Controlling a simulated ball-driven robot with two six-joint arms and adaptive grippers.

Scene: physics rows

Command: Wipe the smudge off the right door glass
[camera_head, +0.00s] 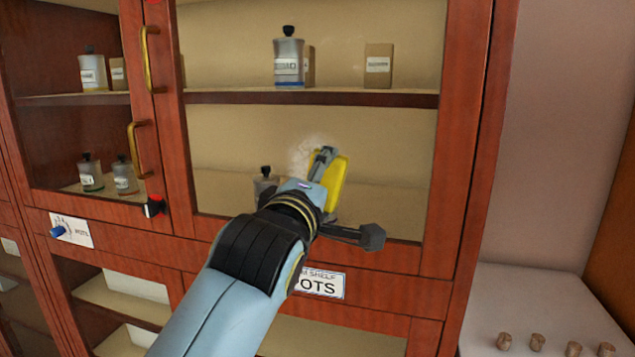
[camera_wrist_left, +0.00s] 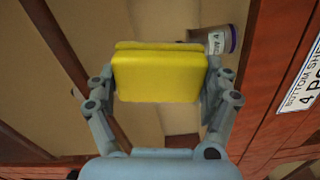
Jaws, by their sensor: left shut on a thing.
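My left gripper (camera_head: 328,188) is shut on a yellow sponge (camera_head: 337,182), in front of the glass of the right door (camera_head: 390,140). The sponge also shows in the left wrist view (camera_wrist_left: 158,75), squeezed between both fingers. A pale, whitish smudge (camera_head: 303,153) shows on the glass just up and left of the sponge, partly hidden by the gripper. I cannot tell whether the sponge touches the glass. My right gripper is in neither view.
Behind the glass are a shelf (camera_head: 330,98), a bottle (camera_head: 289,58), a box (camera_head: 378,66) and a lower bottle (camera_head: 265,184) partly hidden by my arm. Brass handles (camera_head: 137,150) stick out at the left. A white counter (camera_head: 545,310) with several small corks stands at the lower right.

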